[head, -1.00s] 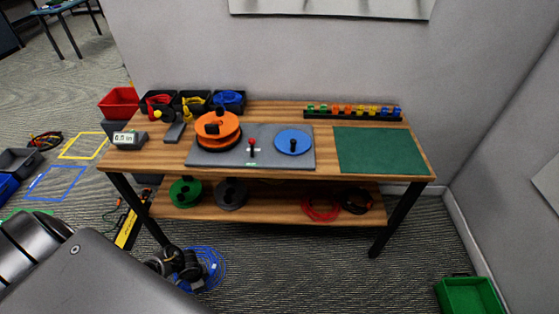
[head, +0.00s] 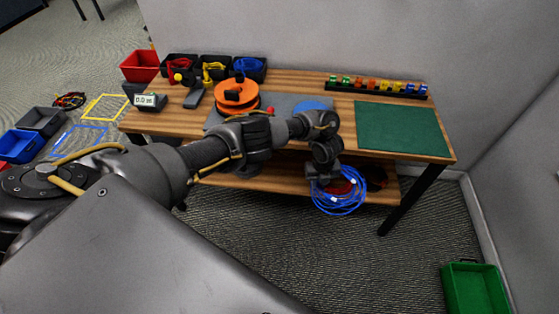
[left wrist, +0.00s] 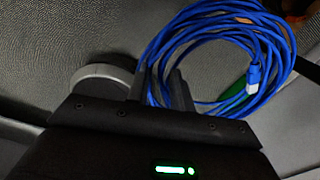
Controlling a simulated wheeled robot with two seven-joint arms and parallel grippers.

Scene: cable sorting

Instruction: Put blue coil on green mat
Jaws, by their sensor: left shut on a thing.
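The blue coil (head: 340,198) hangs from my left gripper (head: 325,183) in front of the table, below the tabletop edge. In the left wrist view the blue coil (left wrist: 222,28) passes between the fingers, and my left gripper (left wrist: 160,88) is shut on it. A light connector shows on the coil there. The green mat (head: 402,129) lies flat at the right end of the tabletop, bare, above and to the right of the gripper. My right gripper is not in view.
The wooden table (head: 300,85) has a lower shelf, partly hidden by my arm. An orange spool (head: 237,98) and a grey board (head: 285,103) are left of the mat. A rack of coloured pieces (head: 378,87) stands behind it. A green bin (head: 474,290) is on the floor at right.

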